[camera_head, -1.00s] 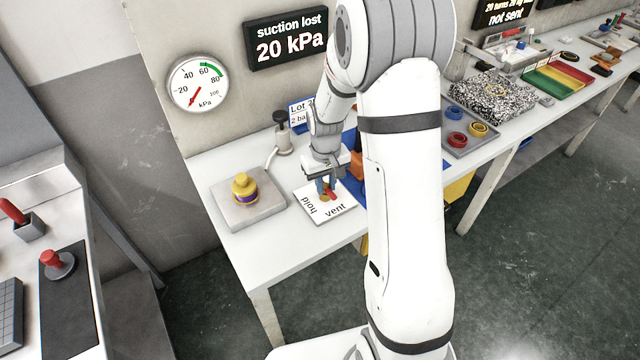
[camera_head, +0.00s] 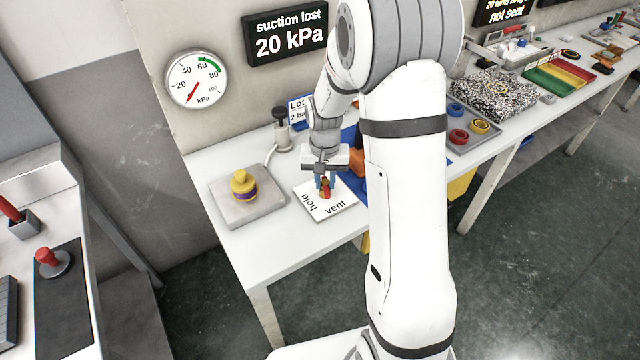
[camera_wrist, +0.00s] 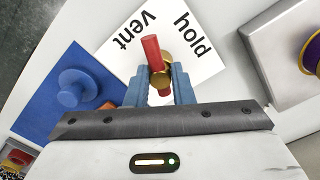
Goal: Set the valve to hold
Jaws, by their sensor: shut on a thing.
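The valve is a red lever (camera_wrist: 151,50) on a brass hub (camera_wrist: 160,72), mounted on a white plate (camera_wrist: 112,52) marked "vent" and "hold". In the wrist view the lever points to between the two words, closer to "vent". The plate also shows in the head view (camera_head: 313,208). My gripper (camera_wrist: 158,88) is over the plate with its blue fingers shut on the valve, one on each side. In the head view my gripper (camera_head: 325,181) partly hides the valve.
A display (camera_head: 286,35) reads "suction lost 20 kPa". A round gauge (camera_head: 197,79) has its red needle low, outside the green arc. A grey block with a yellow and purple piece (camera_head: 243,187) stands left of the plate. A blue mat (camera_wrist: 62,88) lies on the plate's other side.

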